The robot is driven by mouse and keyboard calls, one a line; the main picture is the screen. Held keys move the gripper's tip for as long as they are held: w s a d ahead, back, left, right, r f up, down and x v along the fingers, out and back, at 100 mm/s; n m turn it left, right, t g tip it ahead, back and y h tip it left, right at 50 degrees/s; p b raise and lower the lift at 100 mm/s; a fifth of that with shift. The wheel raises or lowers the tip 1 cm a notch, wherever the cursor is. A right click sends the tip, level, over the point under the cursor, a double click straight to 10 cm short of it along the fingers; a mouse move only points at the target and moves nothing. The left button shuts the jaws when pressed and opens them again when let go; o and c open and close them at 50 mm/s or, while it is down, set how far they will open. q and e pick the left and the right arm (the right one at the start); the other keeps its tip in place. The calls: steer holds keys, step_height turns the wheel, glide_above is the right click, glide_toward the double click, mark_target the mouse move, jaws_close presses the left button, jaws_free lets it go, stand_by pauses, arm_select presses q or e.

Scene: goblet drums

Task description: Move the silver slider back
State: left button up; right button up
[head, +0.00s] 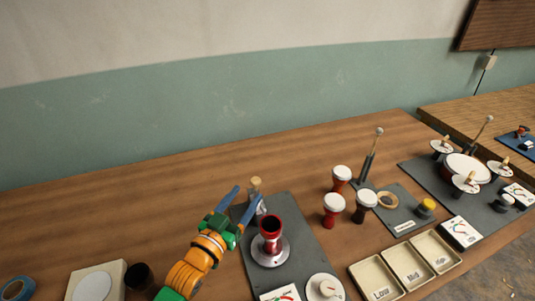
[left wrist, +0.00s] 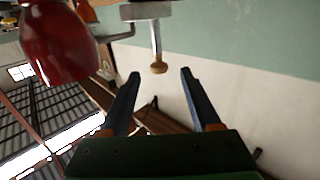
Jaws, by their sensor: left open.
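The silver slider (head: 261,208) stands on the dark grey mat at the back left of the red goblet drum shell and carries a tan knob (head: 255,182). In the left wrist view the slider (left wrist: 145,11) has a thin metal stem ending in the knob (left wrist: 158,67). My left gripper (head: 246,195) is open beside the slider. In the left wrist view the knob shows between the fingertips (left wrist: 160,74); I cannot tell whether either finger touches it. The gripper partly hides the slider's base in the head view. My right gripper is out of view.
The red drum shell (head: 271,229) stands on a silver round base close to my left gripper; it also shows in the left wrist view (left wrist: 60,45). Several small drums (head: 333,205) stand to the right, with trays (head: 408,266) in front. The table behind the mat is clear.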

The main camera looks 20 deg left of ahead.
mark_target(253, 184)
arm_select(q)
steer(key=w, duration=0.2)
steer(key=w+d, duration=0.1)
steer(key=w, duration=0.3)
steer(key=shift+d+r, duration=0.2)
steer(key=shift+r, duration=0.15)
steer(key=shift+w+f, duration=0.1)
steer(key=shift+c, duration=0.9)
steer(key=shift+s+r, duration=0.2)
steer(key=shift+s, duration=0.05)
steer(key=c, duration=0.3)
jaws_close()
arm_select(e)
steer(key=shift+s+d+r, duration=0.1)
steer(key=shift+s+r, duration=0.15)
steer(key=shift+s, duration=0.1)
arm_select(q)
steer(key=shift+f, duration=0.1)
